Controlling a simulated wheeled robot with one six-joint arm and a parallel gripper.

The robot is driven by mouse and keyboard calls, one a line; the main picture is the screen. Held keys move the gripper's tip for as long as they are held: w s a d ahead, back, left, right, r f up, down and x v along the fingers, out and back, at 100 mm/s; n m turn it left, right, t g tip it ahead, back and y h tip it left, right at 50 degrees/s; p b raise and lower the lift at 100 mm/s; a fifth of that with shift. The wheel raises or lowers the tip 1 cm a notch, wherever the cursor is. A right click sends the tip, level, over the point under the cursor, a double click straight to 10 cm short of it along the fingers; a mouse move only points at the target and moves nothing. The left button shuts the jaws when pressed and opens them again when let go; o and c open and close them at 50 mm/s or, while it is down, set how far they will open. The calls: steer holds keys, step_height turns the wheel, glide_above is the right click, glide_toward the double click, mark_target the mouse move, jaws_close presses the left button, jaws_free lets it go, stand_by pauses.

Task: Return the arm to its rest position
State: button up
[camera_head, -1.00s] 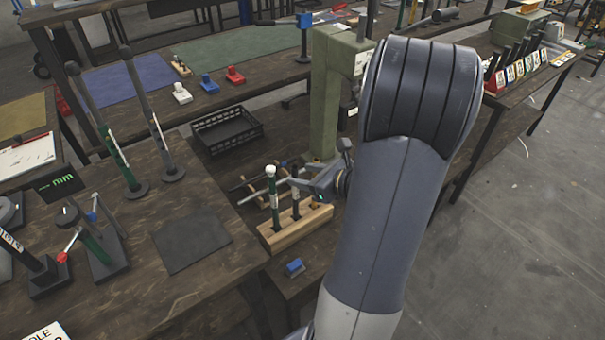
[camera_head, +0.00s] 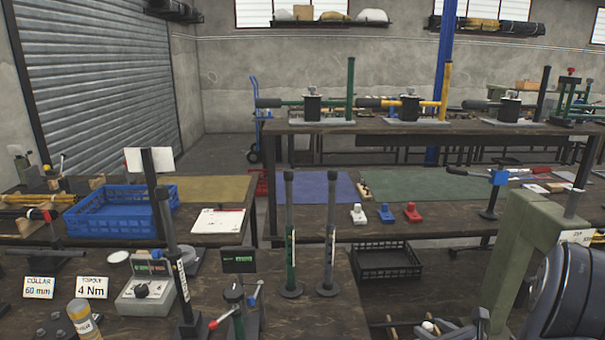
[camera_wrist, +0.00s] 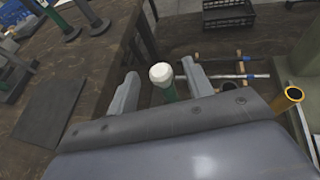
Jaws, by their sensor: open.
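My gripper (camera_wrist: 159,68) shows in the wrist view with its two grey fingers apart. A green tool with a white rounded top (camera_wrist: 161,76) appears between the fingers; its lower part is hidden by my gripper's body. I cannot tell whether a finger touches it. In the head view my arm (camera_head: 572,285) fills the lower right corner, and the white tool top (camera_head: 428,326) shows at the bottom edge. My gripper's fingers are not clear there.
A green press (camera_head: 522,245) stands close to my arm. A black crate (camera_head: 386,262) lies on the bench left of it; upright posts (camera_head: 330,245) stand farther left. In the wrist view, thin bars (camera_wrist: 225,77) and an orange-rimmed tube (camera_wrist: 289,99) lie right of the fingers.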

steer(key=shift+r+p, duration=0.4)
steer(key=shift+f, duration=0.1)
steer(key=shift+f+b, duration=0.4)
steer(key=shift+b, duration=0.15)
steer(key=v, duration=1.1)
steer(key=x, duration=1)
steer(key=shift+w+a, duration=0.1)
step_height(320, 180, up, 8)
steer(key=p, duration=0.9)
steer(key=shift+w+p, duration=0.35)
steer(key=shift+f, duration=0.2)
